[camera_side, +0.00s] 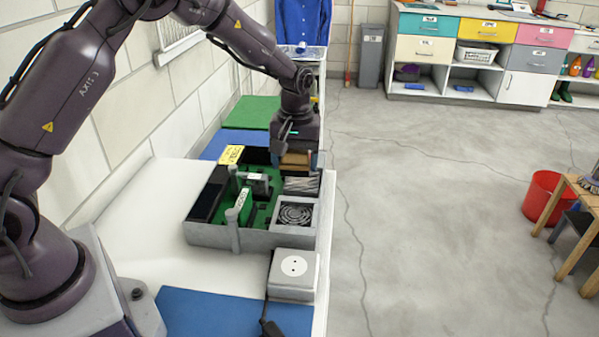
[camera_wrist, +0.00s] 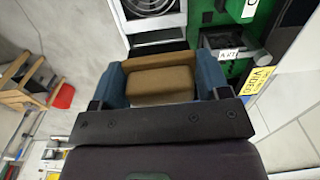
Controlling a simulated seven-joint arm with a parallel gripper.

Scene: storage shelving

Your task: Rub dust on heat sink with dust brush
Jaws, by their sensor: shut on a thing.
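My gripper (camera_side: 297,146) points down over the back right part of an open computer case (camera_side: 205,234). It is shut on a brown dust brush (camera_side: 295,160). In the wrist view the brush (camera_wrist: 160,85) sits between the two blue fingers of my gripper (camera_wrist: 160,78). The finned silver heat sink (camera_side: 302,184) lies in the case just below and in front of the brush in the side view. In the wrist view only a strip of the heat sink (camera_wrist: 157,46) shows beyond the brush. I cannot tell whether the bristles touch it, and dust is too small to make out.
A round fan (camera_side: 295,213) sits in front of the heat sink. A green board (camera_side: 262,214) with upright parts fills the case's middle. A white box (camera_side: 293,271) stands near the bench's front right edge. A wall runs along the left; open floor lies right.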

